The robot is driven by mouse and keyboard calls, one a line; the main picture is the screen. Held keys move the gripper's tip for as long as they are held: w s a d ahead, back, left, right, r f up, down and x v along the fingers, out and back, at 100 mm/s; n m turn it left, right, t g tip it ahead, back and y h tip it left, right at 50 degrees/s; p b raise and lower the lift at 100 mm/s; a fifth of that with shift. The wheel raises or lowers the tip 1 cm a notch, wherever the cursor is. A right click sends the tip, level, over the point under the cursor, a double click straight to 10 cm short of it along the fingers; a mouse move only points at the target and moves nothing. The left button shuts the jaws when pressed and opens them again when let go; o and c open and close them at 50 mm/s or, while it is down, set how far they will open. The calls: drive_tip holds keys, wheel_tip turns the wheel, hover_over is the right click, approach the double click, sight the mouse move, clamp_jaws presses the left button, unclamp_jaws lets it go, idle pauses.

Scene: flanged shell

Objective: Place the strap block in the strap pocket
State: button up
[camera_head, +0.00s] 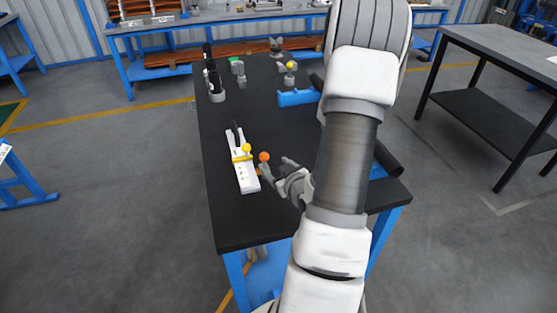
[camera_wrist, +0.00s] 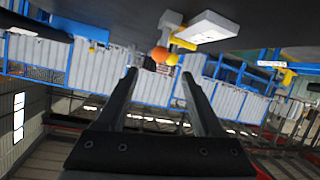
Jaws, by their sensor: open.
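A long white base (camera_head: 246,180) lies on the black table, with a yellow strap-like piece (camera_head: 241,157) across it and a yellow ball (camera_head: 247,147) beside that piece. An orange ball (camera_head: 264,156) shows just right of the base. I cannot tell which part is the strap block or the strap pocket. My gripper (camera_head: 272,168) is right of the base, close to the orange ball. In the wrist view my gripper (camera_wrist: 158,78) is open with nothing between its fingers; the orange ball (camera_wrist: 159,54), yellow ball (camera_wrist: 172,59) and white base (camera_wrist: 207,27) lie beyond the fingertips.
A black upright piece (camera_head: 235,134) stands at the base's far end. The table's front left is clear.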

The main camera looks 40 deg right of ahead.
drive_tip(key=shift+s+a+r+p, duration=0.25)
drive_tip(key=shift+s+p, duration=0.25)
drive_tip(key=shift+p, duration=0.55)
drive_tip(key=shift+o, duration=0.3)
drive_tip(key=m+g+y, duration=0.2)
drive_tip(key=m+g, duration=0.7)
drive_tip(key=m, duration=0.2)
approach(264, 155)
drive_tip(key=b+x, duration=0.1)
drive_tip(key=x, duration=0.1)
drive_tip(key=b+x, duration=0.1)
drive_tip(key=x, duration=0.1)
drive_tip(key=b+x, duration=0.1)
drive_tip(key=x, duration=0.1)
drive_tip(key=shift+s+d+f+b, duration=0.25)
drive_tip(key=shift+d+b, duration=0.05)
drive_tip(key=shift+w+a+b+x, duration=0.15)
drive_tip(key=shift+b+x, duration=0.2)
drive_tip(key=shift+x, duration=1)
drive_tip(key=shift+w+a+b+x, duration=0.15)
drive_tip(key=shift+b+x, duration=0.15)
drive_tip(key=shift+x, duration=1.05)
drive_tip(key=shift+r, duration=0.1)
